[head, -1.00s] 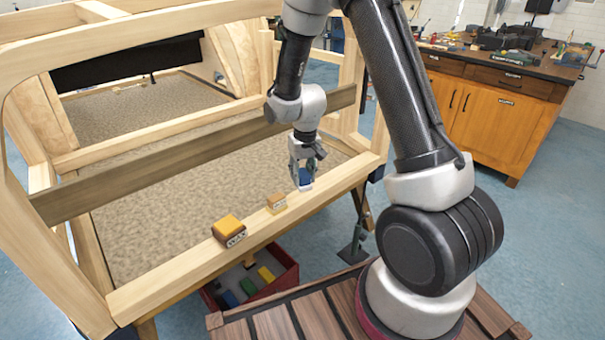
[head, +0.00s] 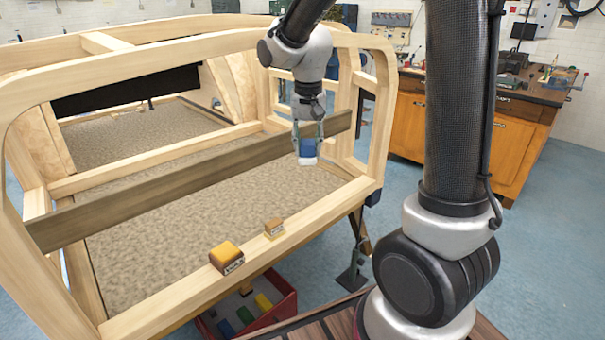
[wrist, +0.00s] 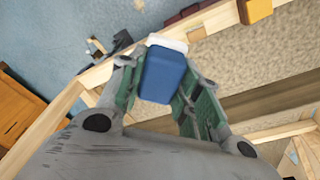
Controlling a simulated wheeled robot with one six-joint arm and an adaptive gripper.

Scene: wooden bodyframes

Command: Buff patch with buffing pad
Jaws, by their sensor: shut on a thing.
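My gripper (head: 307,139) is shut on a blue buffing pad (head: 307,146) with a white face pointing down. The wrist view also shows the blue pad (wrist: 162,75) between the two green-grey fingers, its white edge at the far end. The pad is in the air beside the dark crosswise board (head: 180,180) of the wooden frame, apart from the front rail.
A red bin (head: 285,301) with coloured blocks stands below. An orange cabinet (head: 407,130) stands behind.

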